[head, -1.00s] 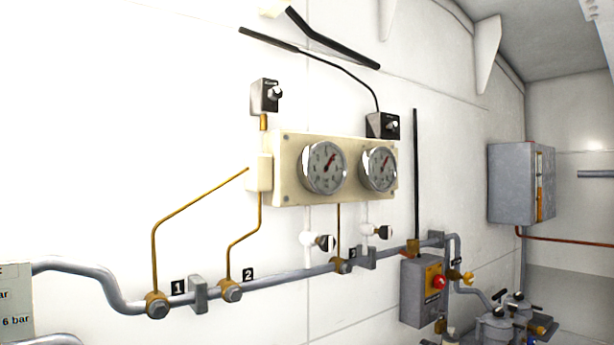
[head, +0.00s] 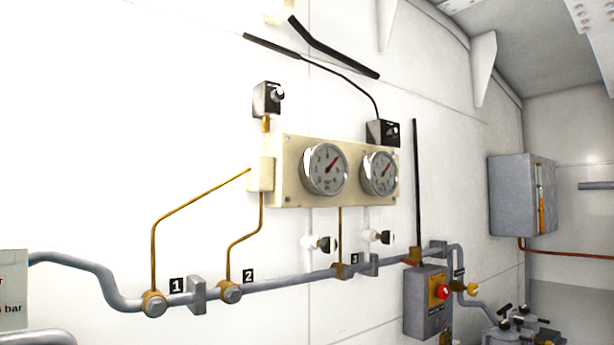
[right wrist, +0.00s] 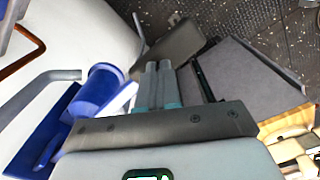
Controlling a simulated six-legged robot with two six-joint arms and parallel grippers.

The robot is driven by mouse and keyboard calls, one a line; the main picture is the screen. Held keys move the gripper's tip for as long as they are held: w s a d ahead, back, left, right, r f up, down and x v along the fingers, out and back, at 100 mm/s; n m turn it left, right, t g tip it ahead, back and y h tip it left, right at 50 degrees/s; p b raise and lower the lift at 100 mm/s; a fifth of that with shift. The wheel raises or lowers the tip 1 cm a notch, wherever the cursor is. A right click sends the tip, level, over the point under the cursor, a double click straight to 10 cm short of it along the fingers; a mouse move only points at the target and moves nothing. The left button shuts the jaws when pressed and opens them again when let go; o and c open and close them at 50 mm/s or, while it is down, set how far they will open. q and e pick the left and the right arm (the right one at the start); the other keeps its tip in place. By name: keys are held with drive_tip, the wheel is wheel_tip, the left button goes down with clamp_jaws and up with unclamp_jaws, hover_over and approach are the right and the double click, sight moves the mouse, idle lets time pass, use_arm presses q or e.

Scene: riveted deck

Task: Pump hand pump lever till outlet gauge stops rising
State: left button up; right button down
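Two round dial gauges, a left one (head: 325,169) and a right one (head: 380,173), sit on a cream panel (head: 288,189) on the white wall in the head view. Both red needles point to the upper right; the dial figures are too small to read. I cannot tell which is the outlet gauge. No pump lever can be made out for certain. My right gripper (right wrist: 159,68) shows in the right wrist view with its two fingers side by side, apparently shut with nothing visible between them. A dark flat piece (right wrist: 168,48) lies beyond the fingertips. My left gripper is not in view.
A grey pipe (head: 290,283) runs along the wall below the gauges. A grey box (head: 427,300) with a red button, a wall cabinet (head: 510,195) and fittings (head: 512,325) are at right. A blue cylinder (right wrist: 93,93) and speckled deck (right wrist: 225,22) show in the wrist view.

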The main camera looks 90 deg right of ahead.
wheel_tip(320, 180, up, 11)
drive_tip(key=p, duration=0.9)
drive_tip(key=shift+r, duration=0.15)
idle(1.0)
wheel_tip(320, 180, up, 5)
drive_tip(key=p, duration=0.4)
drive_tip(key=shift+p, duration=0.35)
drive_tip(key=shift+s, duration=0.15)
